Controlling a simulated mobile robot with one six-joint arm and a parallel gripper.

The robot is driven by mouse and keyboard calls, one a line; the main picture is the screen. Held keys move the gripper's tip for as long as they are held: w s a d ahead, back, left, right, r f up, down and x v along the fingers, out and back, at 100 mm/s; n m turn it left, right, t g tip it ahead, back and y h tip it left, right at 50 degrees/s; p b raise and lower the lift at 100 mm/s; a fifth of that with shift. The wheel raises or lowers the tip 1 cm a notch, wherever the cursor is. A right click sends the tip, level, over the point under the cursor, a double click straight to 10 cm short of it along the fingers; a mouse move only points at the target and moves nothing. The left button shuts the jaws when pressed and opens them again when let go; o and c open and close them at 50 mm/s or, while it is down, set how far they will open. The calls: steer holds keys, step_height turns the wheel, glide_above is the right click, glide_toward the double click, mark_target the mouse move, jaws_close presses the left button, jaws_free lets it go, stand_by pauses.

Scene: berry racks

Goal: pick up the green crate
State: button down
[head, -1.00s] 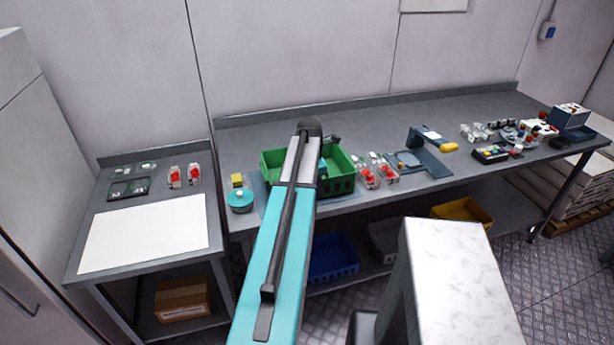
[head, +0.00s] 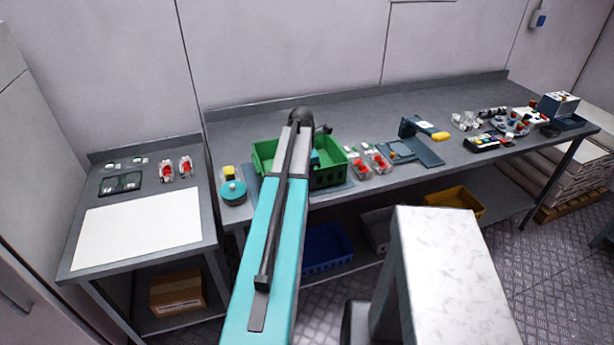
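The green crate (head: 330,171) stands on a dark mat (head: 249,188) near the front edge of the long grey table. My teal arm reaches up across the view and covers the middle of the crate. The arm's dark upper joint shows above the crate's back rim. My gripper's fingers are hidden behind the arm, so I cannot tell whether they touch the crate. A small teal part shows inside the crate, beside the arm.
Clear punnets with red berries (head: 377,162) sit right of the crate. A blue-grey stand (head: 424,150) is further right. A blue crate (head: 327,248) and yellow crate (head: 455,201) sit on the lower shelf.

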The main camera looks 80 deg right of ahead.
steer(key=shift+r, duration=0.15)
steer(key=shift+r+b, duration=0.9)
steer(key=shift+r, duration=0.65)
steer(key=s+a+r+b, duration=0.1)
steer(key=a+b, duration=0.3)
steer(key=a, duration=1.1)
steer(key=shift+s+a+r, duration=0.3)
steer(key=shift+s+a, duration=0.1)
steer(key=shift+s, duration=0.25)
steer(key=shift+r, duration=0.1)
